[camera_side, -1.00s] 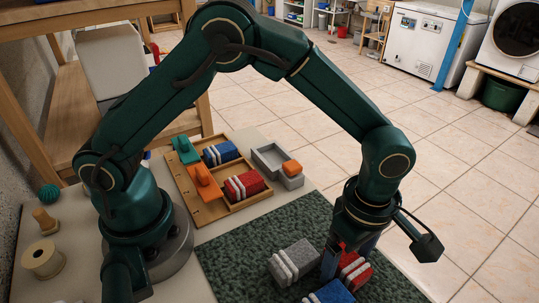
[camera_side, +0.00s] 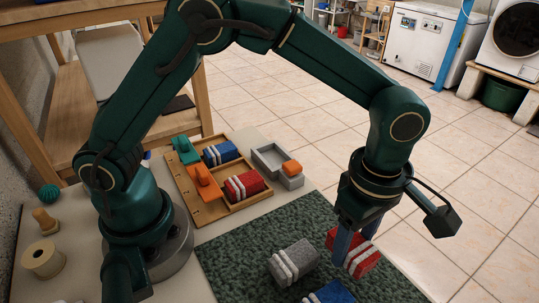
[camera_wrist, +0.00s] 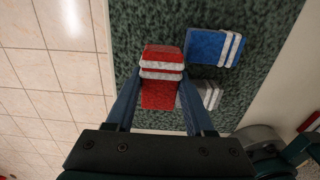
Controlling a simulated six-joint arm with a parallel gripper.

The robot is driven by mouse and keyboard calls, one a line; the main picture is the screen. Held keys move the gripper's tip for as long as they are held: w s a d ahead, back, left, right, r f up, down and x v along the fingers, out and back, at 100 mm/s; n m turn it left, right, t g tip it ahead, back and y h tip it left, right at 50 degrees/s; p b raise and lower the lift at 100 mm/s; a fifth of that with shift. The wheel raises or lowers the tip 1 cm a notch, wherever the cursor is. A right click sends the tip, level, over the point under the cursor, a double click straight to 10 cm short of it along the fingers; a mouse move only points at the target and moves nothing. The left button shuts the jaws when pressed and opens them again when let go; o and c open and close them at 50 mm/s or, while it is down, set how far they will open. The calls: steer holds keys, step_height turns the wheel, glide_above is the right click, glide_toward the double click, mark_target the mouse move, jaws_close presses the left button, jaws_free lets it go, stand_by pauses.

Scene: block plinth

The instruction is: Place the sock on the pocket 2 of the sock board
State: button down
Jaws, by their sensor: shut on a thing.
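My gripper (camera_side: 353,246) is shut on a red sock roll (camera_side: 364,262) with white stripes and holds it above the green mat (camera_side: 238,252). In the wrist view, the red sock roll (camera_wrist: 163,92) sits between both fingers. The wooden sock board (camera_side: 181,188) lies behind the mat, left of my gripper. A blue sock (camera_side: 221,152) lies in its far compartment, beside a teal piece (camera_side: 185,150). Another red sock (camera_side: 244,186) lies in the near compartment, beside an orange piece (camera_side: 207,183). No pocket numbers are legible.
A grey striped sock (camera_side: 292,262) and a blue one (camera_side: 330,293) lie on the mat near the held sock. A grey tray (camera_side: 268,160) with an orange block (camera_side: 292,168) stands right of the board. A spool (camera_side: 43,260) stands at far left.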

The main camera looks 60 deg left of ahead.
steer(key=a+r+m, duration=0.4)
steer(key=a+r, duration=0.2)
steer(key=a, duration=0.4)
steer(key=a+r+m, duration=0.4)
steer(key=a+r, duration=0.1)
steer(key=a, duration=0.5)
steer(key=s+a+f+m, duration=0.2)
steer(key=a+f+m, duration=0.1)
steer(key=s+a+f+m, duration=0.2)
steer(key=a+f+m, duration=0.1)
steer(key=s+a+f+m, duration=0.2)
steer(key=a+f+m, duration=0.1)
steer(key=a+m, duration=0.1)
steer(key=shift+f, duration=2.3)
